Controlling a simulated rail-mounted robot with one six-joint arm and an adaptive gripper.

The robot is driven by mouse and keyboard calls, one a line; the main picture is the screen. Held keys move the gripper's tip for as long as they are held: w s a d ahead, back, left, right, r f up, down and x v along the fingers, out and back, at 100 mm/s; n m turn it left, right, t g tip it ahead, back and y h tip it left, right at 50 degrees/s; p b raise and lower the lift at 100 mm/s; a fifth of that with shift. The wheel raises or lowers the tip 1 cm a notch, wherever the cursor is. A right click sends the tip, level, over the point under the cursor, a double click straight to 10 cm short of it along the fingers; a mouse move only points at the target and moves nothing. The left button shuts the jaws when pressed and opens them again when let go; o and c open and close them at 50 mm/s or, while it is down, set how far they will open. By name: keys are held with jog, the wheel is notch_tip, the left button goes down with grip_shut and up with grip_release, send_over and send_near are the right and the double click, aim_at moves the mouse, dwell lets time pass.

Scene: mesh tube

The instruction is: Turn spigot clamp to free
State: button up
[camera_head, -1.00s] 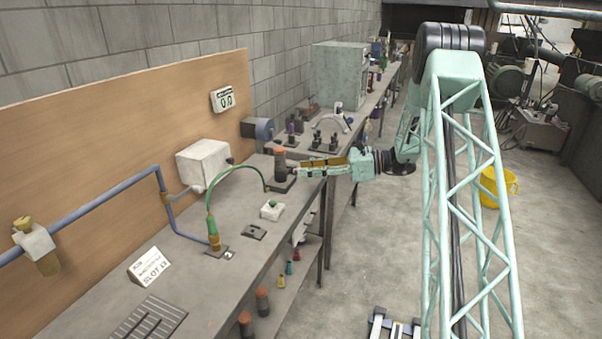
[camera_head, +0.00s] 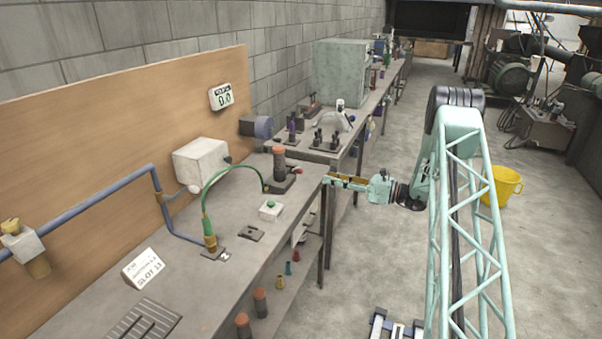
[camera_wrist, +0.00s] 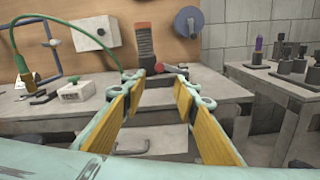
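A mesh tube (camera_head: 279,163), orange at its upper end and dark below, stands upright on a dark base on the bench. A small red-tipped part, which may be the spigot clamp (camera_head: 297,171), sits at the right side of that base. In the wrist view the tube (camera_wrist: 145,45) rises beyond my fingers, and the red part (camera_wrist: 173,69) shows low at its right. My gripper (camera_head: 328,180) is open and empty at the bench's front edge, apart from the tube and base. Its two yellow-padded fingers (camera_wrist: 160,82) are spread wide. The clamp's exact setting is too small to tell.
A green hose (camera_head: 212,190) arcs from a brass fitting to near the tube's base. A white block with a green button (camera_head: 270,210) and a small dark plate (camera_head: 251,233) lie nearer. Dark fixtures (camera_head: 325,140) stand farther back. The aisle floor on the right is mostly clear.

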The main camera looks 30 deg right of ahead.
aim_at(301, 171)
jog(key=shift+a, duration=0.1)
dwell(0.3)
jog(key=shift+b+x, duration=0.75)
jog(key=shift+x, duration=6.1)
jog(key=shift+c, duration=0.7)
grip_shut()
